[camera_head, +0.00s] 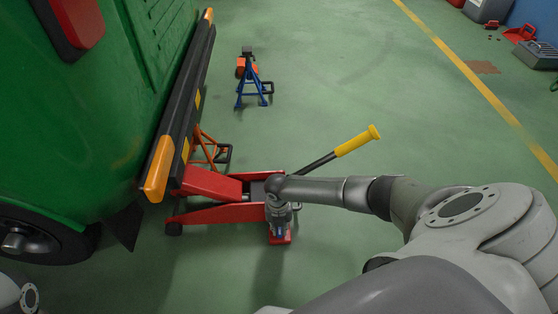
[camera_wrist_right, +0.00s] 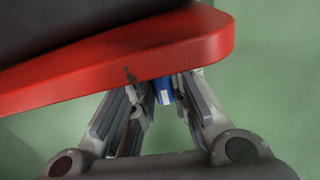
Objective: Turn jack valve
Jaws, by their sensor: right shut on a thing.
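The red floor jack (camera_head: 212,214) stands on the floor beside the green vehicle, its front end by the vehicle's black and orange side bar. Its handle (camera_head: 345,147) with a yellow grip slants up to the right. My right gripper (camera_head: 279,230) is at the jack's rear end, pointing down. In the right wrist view my right gripper (camera_wrist_right: 163,88) has its fingers converging on a small blue piece, the jack valve (camera_wrist_right: 164,93), under the edge of the red jack body (camera_wrist_right: 120,62). The fingertips are partly hidden behind that red edge. My left gripper is not in view.
The green vehicle (camera_head: 105,110) with a black wheel (camera_head: 40,240) fills the left. An orange jack stand (camera_head: 208,150) is by its side bar and a blue stand (camera_head: 252,90) is farther back. Open green floor lies to the right, with a yellow line (camera_head: 470,75).

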